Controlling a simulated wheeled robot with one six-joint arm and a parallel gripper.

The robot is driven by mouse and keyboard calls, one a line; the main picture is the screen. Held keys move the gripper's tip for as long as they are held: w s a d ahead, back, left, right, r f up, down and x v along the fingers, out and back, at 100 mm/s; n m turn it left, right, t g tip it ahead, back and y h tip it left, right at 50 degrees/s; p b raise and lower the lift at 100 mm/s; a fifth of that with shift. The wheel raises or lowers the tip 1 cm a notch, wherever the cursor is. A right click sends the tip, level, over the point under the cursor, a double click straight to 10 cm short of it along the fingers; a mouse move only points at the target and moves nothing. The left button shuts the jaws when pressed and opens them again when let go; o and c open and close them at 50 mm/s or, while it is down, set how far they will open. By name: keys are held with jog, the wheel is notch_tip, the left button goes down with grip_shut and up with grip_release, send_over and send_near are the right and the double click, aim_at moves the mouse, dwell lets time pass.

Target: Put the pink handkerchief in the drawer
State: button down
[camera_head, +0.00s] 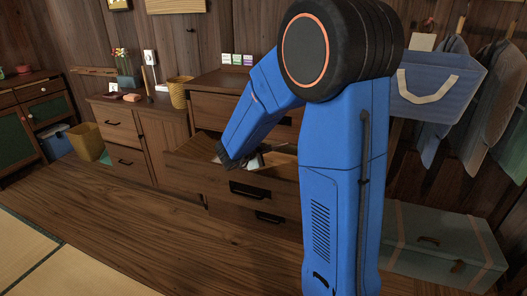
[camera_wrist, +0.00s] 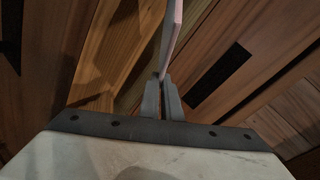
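The open drawer (camera_head: 190,165) juts out of the wooden dresser in the middle of the head view, below the dresser top. My gripper (camera_head: 252,161) is at this drawer, reaching down over its opening, and is partly hidden by my blue arm. In the wrist view the two grey fingers (camera_wrist: 164,82) are close together on a thin pale pink piece, which looks like the pink handkerchief (camera_wrist: 172,38) seen nearly edge-on. Wooden boards of the drawer (camera_wrist: 118,55) lie below it. The handkerchief cannot be made out in the head view.
A lower cabinet (camera_head: 128,130) at left carries a vase, a woven cup (camera_head: 180,92) and small items. A wicker basket (camera_head: 86,141) stands on the floor. The wooden floor in front is clear.

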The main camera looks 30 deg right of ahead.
jog(key=shift+w+d+f, duration=0.2)
jog(key=shift+w+f, duration=0.15)
jog(key=shift+w, duration=0.3)
jog(key=shift+w+d+f, duration=0.2)
jog(key=shift+w+f, duration=0.1)
jog(key=shift+w, duration=0.3)
jog(key=shift+w+d+f, duration=0.15)
jog(key=shift+w+f, duration=0.35)
jog(key=shift+w+d+f, duration=0.15)
jog(key=shift+w+f, duration=0.3)
jog(key=shift+w, duration=0.05)
